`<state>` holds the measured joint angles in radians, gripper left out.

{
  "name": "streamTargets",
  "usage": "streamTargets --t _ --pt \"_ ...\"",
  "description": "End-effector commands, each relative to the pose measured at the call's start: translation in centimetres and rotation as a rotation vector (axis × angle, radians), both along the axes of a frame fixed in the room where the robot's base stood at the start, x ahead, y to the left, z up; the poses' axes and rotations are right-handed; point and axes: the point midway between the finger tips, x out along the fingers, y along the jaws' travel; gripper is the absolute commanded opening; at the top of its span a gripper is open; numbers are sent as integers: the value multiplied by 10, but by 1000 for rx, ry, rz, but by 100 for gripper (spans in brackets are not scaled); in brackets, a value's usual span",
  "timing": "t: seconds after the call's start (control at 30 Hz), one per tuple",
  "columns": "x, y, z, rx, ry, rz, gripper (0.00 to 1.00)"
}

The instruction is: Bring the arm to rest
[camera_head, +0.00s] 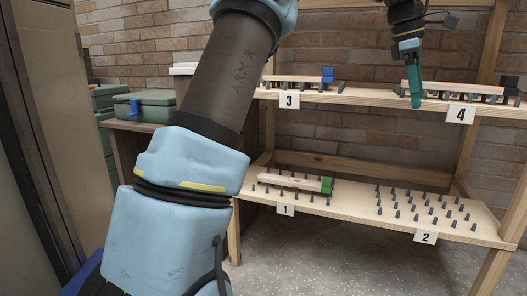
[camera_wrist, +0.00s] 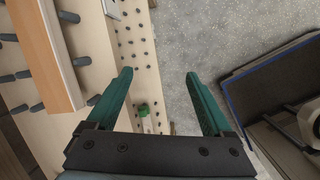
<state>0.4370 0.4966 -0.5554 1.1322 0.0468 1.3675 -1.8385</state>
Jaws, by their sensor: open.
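My gripper (camera_head: 414,100) is at the upper right of the head view, in front of the upper shelf (camera_head: 375,94) between labels 3 and 4. Its green fingers point down. In the wrist view the two fingers (camera_wrist: 160,75) stand apart with nothing held between them. Below the gap, the lower shelf (camera_wrist: 135,35) with its pegs and the grey floor show. My arm crosses the left and middle of the head view and hides part of the rack.
A wooden bar with a green end (camera_head: 295,181) lies among pegs by label 1. The pegs by label 2 (camera_head: 425,238) are bare. A green case (camera_head: 150,104) stands left.

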Motion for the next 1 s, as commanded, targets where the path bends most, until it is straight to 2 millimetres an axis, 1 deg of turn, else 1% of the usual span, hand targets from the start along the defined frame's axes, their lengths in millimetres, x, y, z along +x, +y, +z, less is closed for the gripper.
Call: streamTargets --t 0.03,0.17,0.27,0.3,0.37,0.4,0.47,0.5,0.57,0.6,0.7,0.8,0.9,1.0 --pt "4 10 -8 13 -20 -25 86" --pt "15 40 -35 44 -79 -121 86" --pt "25 80 -64 81 -135 -223 86" --pt "29 100 -77 99 -158 -270 86" --pt "32 133 -97 127 -192 -345 86" --pt "32 156 -111 145 -210 -395 86" --pt "29 192 -130 172 -234 -470 86" --pt "26 217 -142 190 -249 -518 86" --pt "16 253 -160 212 -265 -591 86" --pt "9 275 -171 227 -276 -636 86" --pt "-12 321 -194 252 -291 -732 86" --pt "-34 356 -210 270 -302 -809 86" --pt "-57 383 -224 283 -307 -874 86" --pt "-79 406 -235 292 -312 -931 86"
